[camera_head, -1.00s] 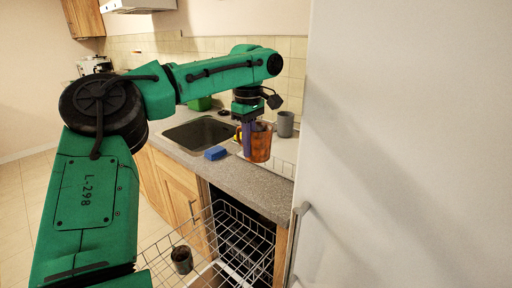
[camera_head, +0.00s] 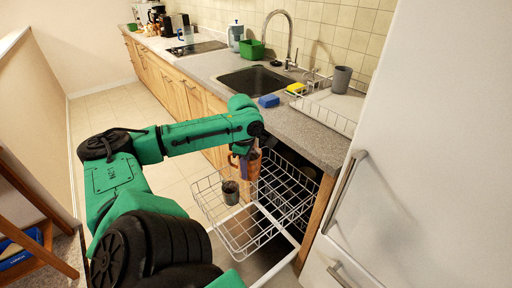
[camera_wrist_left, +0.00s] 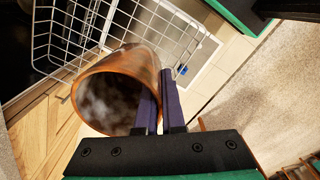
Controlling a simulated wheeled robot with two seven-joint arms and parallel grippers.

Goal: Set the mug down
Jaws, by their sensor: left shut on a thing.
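An orange-brown mug (camera_head: 255,164) is held by my left gripper (camera_head: 243,165) over the pulled-out wire dishwasher rack (camera_head: 243,240). In the left wrist view the mug (camera_wrist_left: 112,92) shows its open mouth and inside. The purple fingers of the left gripper (camera_wrist_left: 166,88) are shut at its right side; whether on the wall or the handle I cannot tell. The wire rack (camera_wrist_left: 118,18) shows beyond the mug. I cannot tell whether the mug's bottom touches it. My right gripper is not in view.
A dark cup (camera_head: 231,193) stands in the rack, just left of the mug. The counter (camera_head: 310,137) above holds a blue sponge (camera_head: 269,101), a sink (camera_head: 254,80) and a white dish rack (camera_head: 331,116) with a grey cup (camera_head: 341,79). The white fridge (camera_head: 430,150) bounds the right side.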

